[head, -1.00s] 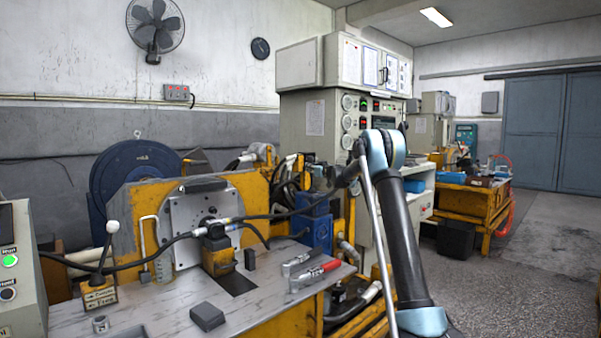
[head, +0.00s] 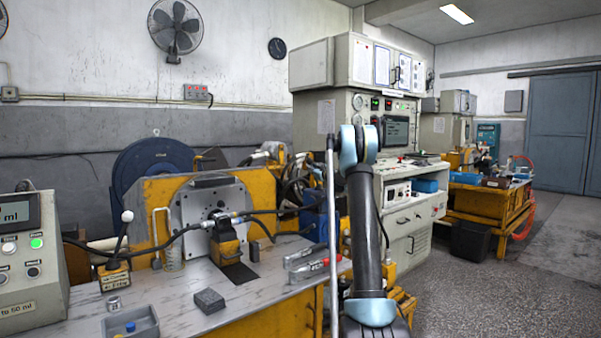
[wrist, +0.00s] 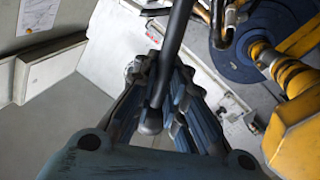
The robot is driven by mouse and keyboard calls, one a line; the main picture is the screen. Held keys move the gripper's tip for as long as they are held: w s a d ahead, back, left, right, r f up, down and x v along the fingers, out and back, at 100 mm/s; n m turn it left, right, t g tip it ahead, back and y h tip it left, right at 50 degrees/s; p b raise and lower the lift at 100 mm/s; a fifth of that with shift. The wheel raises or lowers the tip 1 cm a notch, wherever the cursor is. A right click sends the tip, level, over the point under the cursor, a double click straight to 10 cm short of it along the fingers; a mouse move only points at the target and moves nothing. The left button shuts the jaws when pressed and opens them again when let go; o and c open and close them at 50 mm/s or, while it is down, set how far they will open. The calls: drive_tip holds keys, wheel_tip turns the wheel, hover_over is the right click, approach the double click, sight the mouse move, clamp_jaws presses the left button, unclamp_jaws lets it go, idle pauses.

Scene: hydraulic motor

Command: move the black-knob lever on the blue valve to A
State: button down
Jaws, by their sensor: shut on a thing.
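The blue valve (head: 312,222) stands at the right end of the bench in the head view, partly covered by my arm. Its lever cannot be made out there, and my gripper is hidden in that view. In the wrist view a dark rod with a rounded black end (wrist: 151,121), which looks like the black-knob lever, runs down from the top between my fingers. My gripper (wrist: 160,100) is shut on it. The exact contact is hard to see, and no A mark is readable.
A second lever with a white knob (head: 127,216) stands at the bench's left. A motor on a mounting plate (head: 212,208) with black hoses is mid-bench. Grey floor is open at the right.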

drive_tip(key=shift+f, duration=0.1)
drive_tip(key=c, duration=1.6)
unclamp_jaws()
drive_tip(key=shift+c, duration=0.2)
drive_tip(key=shift+s, duration=0.1)
drive_tip(key=v, duration=1.1)
drive_tip(key=shift+s, duration=0.35)
